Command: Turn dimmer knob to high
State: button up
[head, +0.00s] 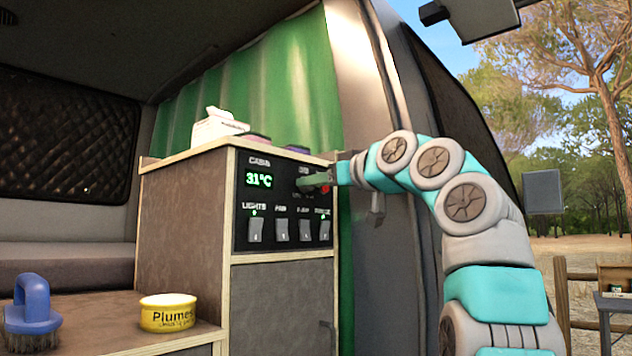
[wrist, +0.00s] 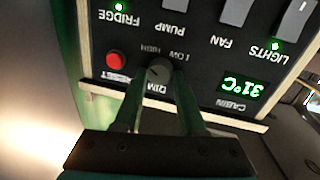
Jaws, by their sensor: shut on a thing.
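The dimmer knob (wrist: 159,69) is a small dark grey round knob on the black control panel (wrist: 210,75), which shows upside down in the wrist view. LOW and HIGH labels are printed beside it, HIGH toward the red button and LOW toward the 31°C display. I cannot clearly read where the knob points. My gripper (wrist: 160,84) has its two green fingers on either side of the knob, shut on it. In the head view my gripper (head: 314,181) reaches the panel (head: 270,236) from the right and hides the knob.
A red reset button (wrist: 117,60) sits close beside one finger. Rocker switches (head: 281,230) run below the knob, some with green lights. A tissue box (head: 218,127) stands on the cabinet (head: 185,205). A yellow Plumes tin (head: 168,312) and a blue brush (head: 32,305) are on the lower left surface.

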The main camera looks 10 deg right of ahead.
jog(key=shift+d, duration=0.1)
grip_shut()
jog(key=shift+n, duration=0.4)
jog(key=shift+f+n, duration=0.15)
jog(key=shift+n, duration=0.65)
jog(key=shift+f, duration=0.1)
jog(key=o, duration=0.7)
grip_release()
jog(key=b+v, duration=0.1)
jog(key=v, duration=0.6)
jog(key=shift+s+d, duration=0.2)
jog(key=shift+s, duration=0.15)
